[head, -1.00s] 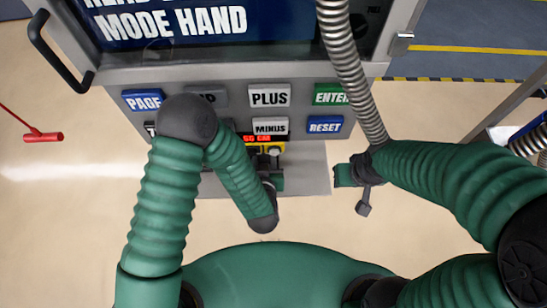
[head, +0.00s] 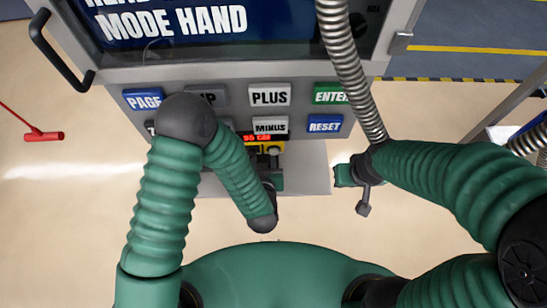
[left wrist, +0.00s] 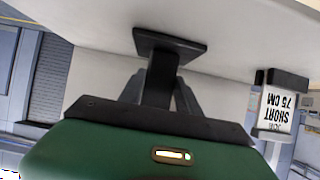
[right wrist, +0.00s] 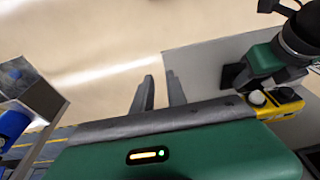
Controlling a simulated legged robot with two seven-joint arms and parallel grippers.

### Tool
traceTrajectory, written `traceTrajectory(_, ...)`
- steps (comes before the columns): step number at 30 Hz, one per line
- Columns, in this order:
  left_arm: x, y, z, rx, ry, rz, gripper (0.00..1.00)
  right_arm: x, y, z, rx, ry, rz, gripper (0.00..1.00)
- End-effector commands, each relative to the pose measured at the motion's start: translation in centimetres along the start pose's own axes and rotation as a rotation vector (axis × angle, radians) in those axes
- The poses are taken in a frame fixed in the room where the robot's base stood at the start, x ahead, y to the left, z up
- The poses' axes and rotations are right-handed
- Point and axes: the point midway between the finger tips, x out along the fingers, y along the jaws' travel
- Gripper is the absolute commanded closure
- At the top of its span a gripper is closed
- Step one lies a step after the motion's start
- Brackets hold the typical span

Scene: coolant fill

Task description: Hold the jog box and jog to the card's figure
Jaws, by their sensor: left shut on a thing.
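The yellow jog box (head: 265,148) shows below the MINUS key in the head view, its red display reading what looks like 55 CM. It is partly hidden in the right wrist view (right wrist: 285,104), where light and dark buttons show. The card (left wrist: 275,122) reads SHORT 75 CM, upside down, in the left wrist view. My left gripper (left wrist: 160,88) is shut on a black post with a square plate (left wrist: 170,45); I cannot tell whether this post belongs to the jog box.
A grey panel carries PAGE (head: 143,99), PLUS (head: 269,94), ENTER (head: 330,94), MINUS and RESET (head: 324,124) keys. A screen (head: 210,25) above reads MODE HAND. A metal hose (head: 350,75) hangs in front of it. A red handle (head: 44,136) is at left. Floor is clear below left.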

Motion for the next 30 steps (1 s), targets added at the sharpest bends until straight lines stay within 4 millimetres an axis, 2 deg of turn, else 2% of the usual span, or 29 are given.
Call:
traceTrajectory(1, 0.02, -0.06, -0.15, -0.001, 0.004, 0.000, 0.93, -0.02, -0.01, 0.00, 0.000, 0.000, 0.000, 0.90)
traceTrajectory(3, 0.02, -0.15, -0.15, -0.002, 0.004, 0.000, 0.93, -0.02, -0.01, 0.00, 0.000, 0.000, 0.000, 0.99)
traceTrajectory(4, 0.02, -0.18, -0.15, -0.002, 0.004, 0.000, 0.93, -0.02, -0.01, -0.01, 0.000, 0.000, 0.000, 1.00)
traceTrajectory(30, 0.01, -0.05, -0.15, -0.001, 0.004, -0.001, 0.93, -0.02, -0.01, 0.00, 0.000, 0.000, 0.000, 1.00)
